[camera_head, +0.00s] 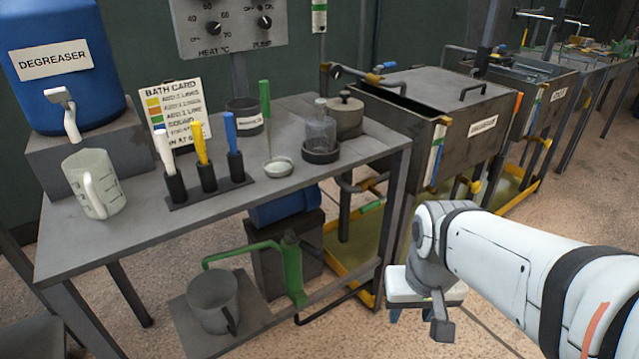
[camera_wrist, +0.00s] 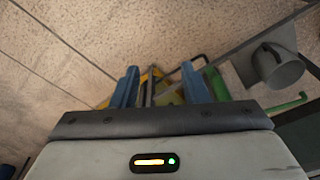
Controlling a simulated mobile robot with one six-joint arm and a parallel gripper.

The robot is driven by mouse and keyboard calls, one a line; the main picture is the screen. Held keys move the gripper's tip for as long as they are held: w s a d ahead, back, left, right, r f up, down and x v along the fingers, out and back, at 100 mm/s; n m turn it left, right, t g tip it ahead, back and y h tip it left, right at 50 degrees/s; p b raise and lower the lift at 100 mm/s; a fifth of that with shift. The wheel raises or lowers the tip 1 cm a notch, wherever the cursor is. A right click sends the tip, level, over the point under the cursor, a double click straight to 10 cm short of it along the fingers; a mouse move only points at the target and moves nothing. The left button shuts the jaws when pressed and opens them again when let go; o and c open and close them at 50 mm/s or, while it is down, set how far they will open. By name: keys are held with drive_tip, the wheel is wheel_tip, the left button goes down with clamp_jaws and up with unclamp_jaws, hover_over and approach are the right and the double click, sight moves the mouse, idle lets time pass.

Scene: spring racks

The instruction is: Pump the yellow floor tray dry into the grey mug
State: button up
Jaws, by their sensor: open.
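The grey mug (camera_head: 213,302) stands upright on a low plate under the bench, and also shows at the right of the wrist view (camera_wrist: 278,66). A green pump (camera_head: 292,270) stands beside it, its green pipe reaching left over the mug. A black hose runs from the pump's foot toward the yellow floor tray (camera_head: 358,287). The tray lies under the tanks, with yellowish liquid inside; its depth cannot be told. My gripper (camera_head: 420,308) hangs right of the pump, near the tray's front, apart from both. In the wrist view its blue fingers (camera_wrist: 162,88) are apart and empty.
The bench (camera_head: 130,225) above carries a measuring jug (camera_head: 95,185), colored-handled tools, a small dish and a jar. A blue degreaser drum (camera_head: 65,90) stands at left. Dark tanks (camera_head: 440,125) stand above the tray. The bench leg is left of my gripper; floor in front is clear.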

drive_tip(key=w+a+r+n+p, duration=0.1)
drive_tip(key=w+a+n+p, duration=0.2)
drive_tip(key=w, duration=0.6)
drive_tip(key=n+h+p, duration=0.1)
drive_tip(key=n+h, duration=0.1)
drive_tip(key=n, duration=0.3)
hover_over(315, 250)
drive_tip(key=s, duration=0.1)
drive_tip(key=s+a+x, duration=0.1)
drive_tip(key=x, duration=0.7)
drive_tip(key=b+x, duration=0.1)
drive_tip(key=x, duration=0.2)
drive_tip(key=a+x, duration=0.1)
drive_tip(key=x, duration=0.1)
drive_tip(key=shift+w+f, duration=0.15)
drive_tip(key=shift+f, duration=0.55)
drive_tip(key=shift+c, duration=0.3)
clamp_jaws()
